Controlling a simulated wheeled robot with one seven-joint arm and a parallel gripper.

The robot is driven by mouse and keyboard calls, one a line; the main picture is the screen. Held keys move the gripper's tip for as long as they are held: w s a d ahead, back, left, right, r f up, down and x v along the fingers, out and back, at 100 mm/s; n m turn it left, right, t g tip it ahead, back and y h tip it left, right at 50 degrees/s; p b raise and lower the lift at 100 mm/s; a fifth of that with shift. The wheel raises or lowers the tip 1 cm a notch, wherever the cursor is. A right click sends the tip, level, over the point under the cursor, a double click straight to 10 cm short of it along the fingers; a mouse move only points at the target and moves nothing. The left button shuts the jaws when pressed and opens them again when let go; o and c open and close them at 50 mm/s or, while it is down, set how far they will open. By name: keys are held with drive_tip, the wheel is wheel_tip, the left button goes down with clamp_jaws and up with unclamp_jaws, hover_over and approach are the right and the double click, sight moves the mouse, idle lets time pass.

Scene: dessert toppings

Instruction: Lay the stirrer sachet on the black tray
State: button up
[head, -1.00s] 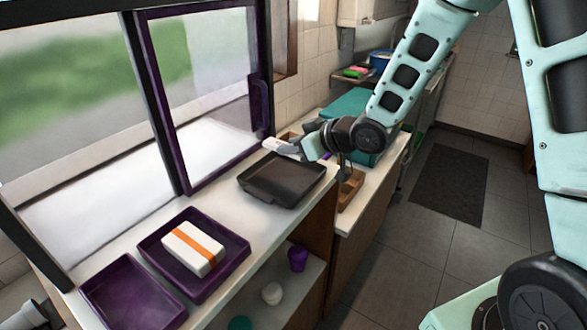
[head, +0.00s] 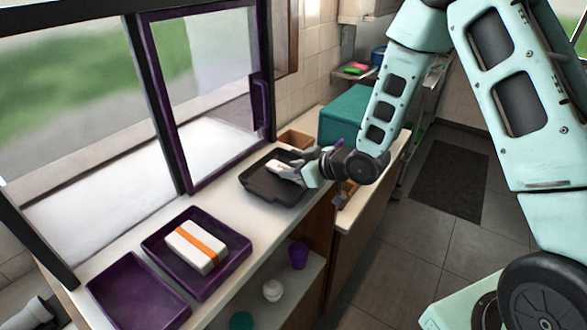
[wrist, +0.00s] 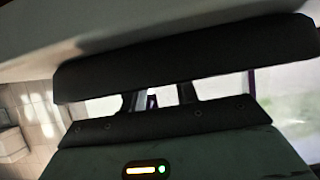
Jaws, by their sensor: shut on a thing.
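The stirrer sachet (head: 278,165) is a small white strip at the tip of my gripper (head: 288,170), which is shut on it. In the head view both appear over the far part of the black tray (head: 262,192). The tray lies on the pale counter and otherwise looks empty. I cannot tell whether the sachet touches the tray or hangs just above it. My gripper's fingers hide part of the sachet. In the wrist view, dark gripper parts (wrist: 160,100) fill the middle, and the sachet cannot be clearly made out.
A purple tray (head: 238,277) holding a white box with an orange band (head: 196,247) stands nearer on the counter (head: 190,205), beside an empty purple tray (head: 130,300). A brown wooden box (head: 296,138) and a teal box (head: 345,112) stand beyond the black tray. The window runs along the left.

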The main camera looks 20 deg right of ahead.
drive_tip(key=o, duration=0.9)
drive_tip(key=shift+f, duration=0.15)
drive_tip(key=shift+o, duration=0.2)
drive_tip(key=shift+r, duration=0.2)
drive_tip(key=p+v, duration=0.4)
drive_tip(key=v, duration=0.8)
